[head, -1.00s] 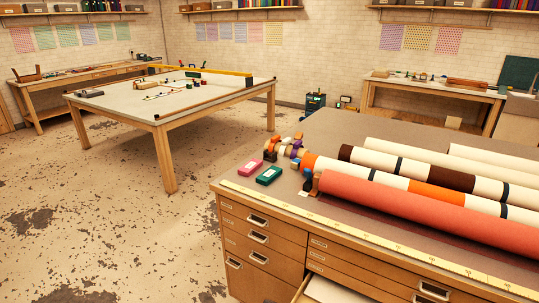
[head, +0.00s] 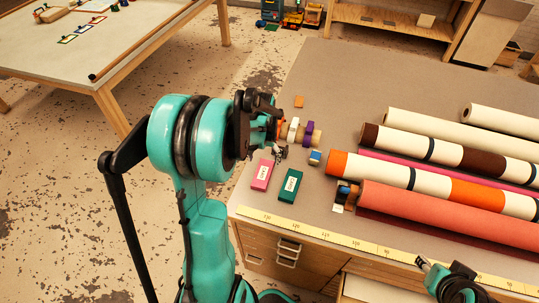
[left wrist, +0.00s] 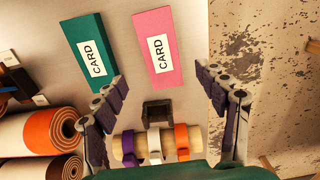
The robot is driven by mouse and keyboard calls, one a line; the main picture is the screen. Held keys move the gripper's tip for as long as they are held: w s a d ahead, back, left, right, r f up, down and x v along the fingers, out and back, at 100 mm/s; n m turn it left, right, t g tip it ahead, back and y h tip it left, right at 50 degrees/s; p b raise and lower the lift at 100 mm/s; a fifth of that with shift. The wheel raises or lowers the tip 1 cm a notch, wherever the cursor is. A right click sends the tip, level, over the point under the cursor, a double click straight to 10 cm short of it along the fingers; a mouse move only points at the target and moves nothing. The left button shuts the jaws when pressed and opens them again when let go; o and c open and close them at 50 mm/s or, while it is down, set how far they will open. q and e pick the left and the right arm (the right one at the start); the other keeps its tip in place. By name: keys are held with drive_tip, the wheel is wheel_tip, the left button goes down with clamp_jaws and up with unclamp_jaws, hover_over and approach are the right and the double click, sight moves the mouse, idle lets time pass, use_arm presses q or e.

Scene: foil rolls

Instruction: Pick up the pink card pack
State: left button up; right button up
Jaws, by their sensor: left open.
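The pink card pack (head: 262,175) lies flat near the left edge of the grey worktop, with a white CARD label. It also shows whole in the left wrist view (left wrist: 160,50). A dark green card pack (head: 290,186) lies beside it, to its right in the head view. My left gripper (head: 275,124) is above the worktop's left edge, behind the pink pack in the head view. In the left wrist view its fingers (left wrist: 178,90) are spread and empty, with the pink pack beyond the tips. My right gripper (head: 428,264) shows partly at the lower right, jaws unclear.
A wooden rod with orange, white and purple bands (left wrist: 152,146) lies near my left fingers. A small blue block (head: 315,157) is right of the packs. Large rolls (head: 440,215) fill the right side. A yellow ruler strip (head: 335,236) runs along the front edge.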

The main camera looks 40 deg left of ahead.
sight(263, 173)
use_arm(q)
drive_tip(key=shift+w+a, duration=0.2)
drive_tip(key=shift+a, duration=0.25)
drive_tip(key=shift+f, duration=0.3)
drive_tip(key=f, duration=0.2)
drive_tip(key=f+b, duration=0.1)
drive_tip(key=f, duration=0.4)
drive_tip(key=shift+s+d, duration=0.4)
drive_tip(key=c, duration=1.4)
use_arm(e)
drive_tip(key=shift+d+f, duration=0.15)
drive_tip(key=shift+f, duration=0.1)
